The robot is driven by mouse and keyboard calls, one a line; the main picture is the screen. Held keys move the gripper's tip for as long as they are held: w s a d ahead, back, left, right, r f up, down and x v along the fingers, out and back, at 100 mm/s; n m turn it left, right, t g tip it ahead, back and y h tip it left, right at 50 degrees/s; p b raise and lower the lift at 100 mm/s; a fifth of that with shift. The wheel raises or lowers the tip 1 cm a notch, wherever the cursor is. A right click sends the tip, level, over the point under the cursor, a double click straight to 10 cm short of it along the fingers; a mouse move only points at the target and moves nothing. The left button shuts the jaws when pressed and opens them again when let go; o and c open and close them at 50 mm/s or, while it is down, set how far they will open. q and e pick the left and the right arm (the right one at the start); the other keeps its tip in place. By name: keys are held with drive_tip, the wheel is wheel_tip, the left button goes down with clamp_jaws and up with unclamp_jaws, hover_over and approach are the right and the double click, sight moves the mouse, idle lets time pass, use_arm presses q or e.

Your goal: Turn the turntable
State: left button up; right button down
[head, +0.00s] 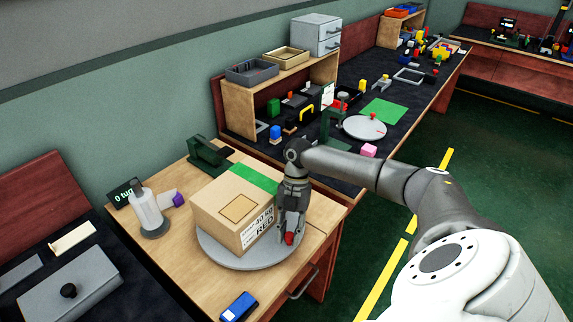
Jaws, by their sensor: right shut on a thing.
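A round grey turntable (236,261) lies on the wooden table, and a cardboard box (218,222) with green tape and the printed word RED stands on it. My right gripper (290,230) points down at the turntable's right side, close beside the box. It is shut on a small red knob (289,239) near the turntable's rim; the fingers partly hide the knob. Whether the gripper touches the box cannot be told. My left gripper is not in view.
A tape dispenser (206,156), a white bottle-like device (148,212) and a blue handheld device (239,306) stand around the turntable. A dark bench with a second disc (364,128) and small parts lies behind. Green floor is open at right.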

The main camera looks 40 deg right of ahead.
drive_tip(key=c, duration=1.2)
unclamp_jaws()
drive_tip(key=v, duration=1.2)
